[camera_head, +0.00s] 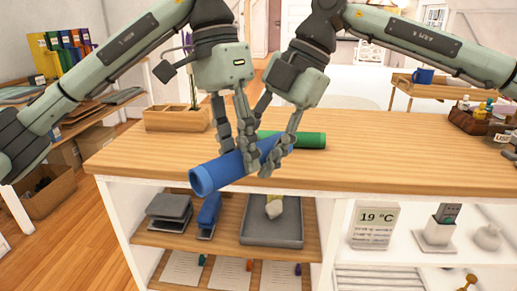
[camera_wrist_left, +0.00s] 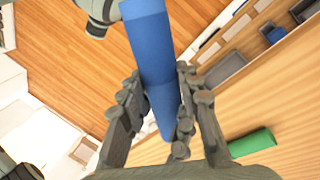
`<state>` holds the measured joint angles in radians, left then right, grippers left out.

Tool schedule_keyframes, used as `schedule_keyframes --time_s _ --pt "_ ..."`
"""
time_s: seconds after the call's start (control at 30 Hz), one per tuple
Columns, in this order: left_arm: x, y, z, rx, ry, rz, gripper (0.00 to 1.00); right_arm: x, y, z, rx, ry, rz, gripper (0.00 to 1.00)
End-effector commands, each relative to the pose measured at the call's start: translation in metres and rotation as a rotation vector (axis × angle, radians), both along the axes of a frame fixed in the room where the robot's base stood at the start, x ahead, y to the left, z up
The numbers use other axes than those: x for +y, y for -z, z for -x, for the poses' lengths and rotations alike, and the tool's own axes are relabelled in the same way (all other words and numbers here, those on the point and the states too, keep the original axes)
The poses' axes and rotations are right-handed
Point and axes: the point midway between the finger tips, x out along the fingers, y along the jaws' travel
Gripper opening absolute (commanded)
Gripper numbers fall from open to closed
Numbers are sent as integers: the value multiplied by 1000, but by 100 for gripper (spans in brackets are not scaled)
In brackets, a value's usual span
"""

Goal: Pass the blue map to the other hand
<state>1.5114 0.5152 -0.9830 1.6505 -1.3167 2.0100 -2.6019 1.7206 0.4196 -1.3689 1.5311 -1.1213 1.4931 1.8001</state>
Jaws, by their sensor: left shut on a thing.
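The blue map (camera_head: 211,176) is a rolled tube held tilted above the front edge of the counter, its open near end toward the lower left. My left gripper (camera_head: 238,158) is shut on it around its middle. In the left wrist view the blue map (camera_wrist_left: 152,50) runs between the fingers of my left gripper (camera_wrist_left: 157,95). My right gripper (camera_head: 267,152) is close beside the left one, at the far part of the map. Its fingers overlap the map and the left fingers in the head view, so its grip is unclear.
A green roll (camera_head: 308,140) lies on the wooden counter (camera_head: 370,140) just behind the grippers. A wooden planter box (camera_head: 177,118) stands at the back left, and a dark basket of bottles (camera_head: 478,119) at the right. Shelves below hold a grey tray (camera_head: 272,233). The counter's right middle is clear.

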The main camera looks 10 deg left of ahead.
Motion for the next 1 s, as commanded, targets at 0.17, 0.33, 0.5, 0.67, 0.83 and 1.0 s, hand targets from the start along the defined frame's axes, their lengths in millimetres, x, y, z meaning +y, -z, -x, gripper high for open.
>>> schedule_keyframes --time_s 0.17,0.33,0.5,0.67,0.83,1.0 --pt "0 0 0 0 1 1 7 0 0 0 -1 0 -1 16" --pt "0 0 0 0 2 1 45 0 -1 0 -1 0 -2 6" --pt "0 0 0 0 1 1 58 0 -1 0 -1 1 -2 6" --pt "0 0 0 0 0 0 58 0 -1 0 -1 0 -1 6" --pt "1 -7 -2 -1 0 0 58 0 -1 0 -1 0 -1 6" --pt "7 -36 -7 -6 -4 0 58 0 -1 0 -1 0 -1 5"
